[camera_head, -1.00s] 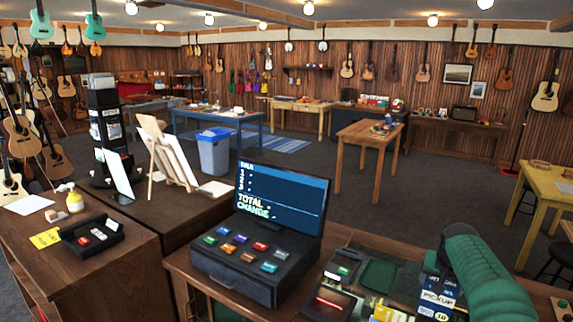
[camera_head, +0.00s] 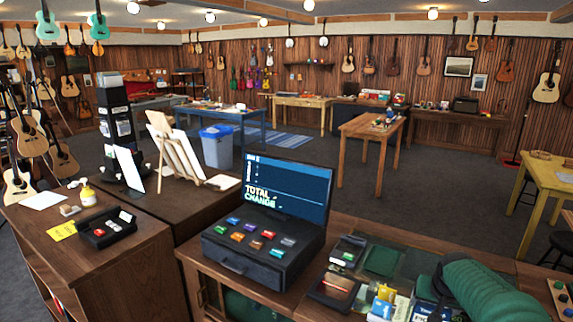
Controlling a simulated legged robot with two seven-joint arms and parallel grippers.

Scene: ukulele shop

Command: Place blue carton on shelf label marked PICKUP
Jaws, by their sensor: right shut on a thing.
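My right arm, with its green sleeve, comes in from the lower right. Its gripper (camera_head: 432,298) is mostly hidden by the sleeve at the bottom edge. It is shut on what looks like the blue carton (camera_head: 424,313), a dark blue thing with white lettering cut off by the frame. The PICKUP label is not readable now; the sleeve covers that part of the counter. My left gripper is not in view.
A register (camera_head: 265,220) stands on the counter left of my arm. A black card reader (camera_head: 335,287), a green mat (camera_head: 382,261) and small blue and yellow boxes (camera_head: 383,300) lie beside the sleeve. A side counter (camera_head: 140,250) stands at left.

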